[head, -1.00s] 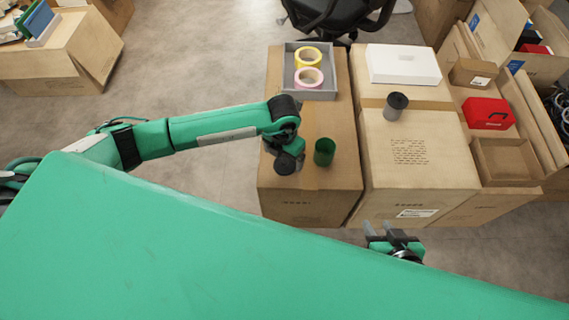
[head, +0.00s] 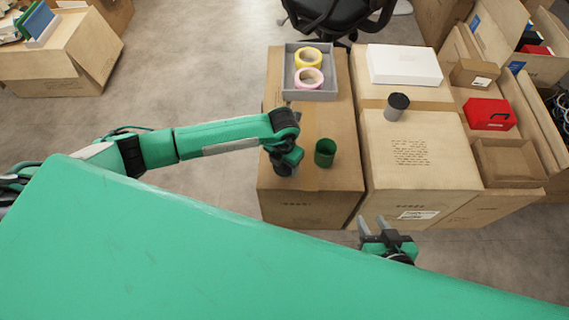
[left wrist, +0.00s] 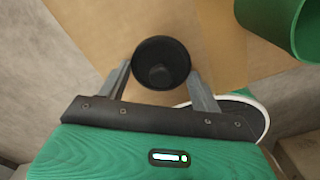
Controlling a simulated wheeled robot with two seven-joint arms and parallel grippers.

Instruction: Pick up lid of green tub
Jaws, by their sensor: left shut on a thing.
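The open green tub (head: 325,152) stands on the left carton. It also shows at the upper right of the left wrist view (left wrist: 285,22). A dark round piece (left wrist: 160,62), which looks like the tub's lid, is between the fingertips of my left gripper (left wrist: 160,72), one finger on each side. My left gripper is shut on it, just left of the tub in the head view (head: 284,168). The arm largely hides the fingers and the lid there. I cannot tell whether the lid is clear of the carton. My right gripper (head: 373,229) is open and empty in front of the cartons.
A grey tray (head: 310,94) with a yellow tape roll (head: 308,56) and a pink one (head: 309,78) is at the left carton's back. The right carton bears a dark grey cup (head: 397,104).

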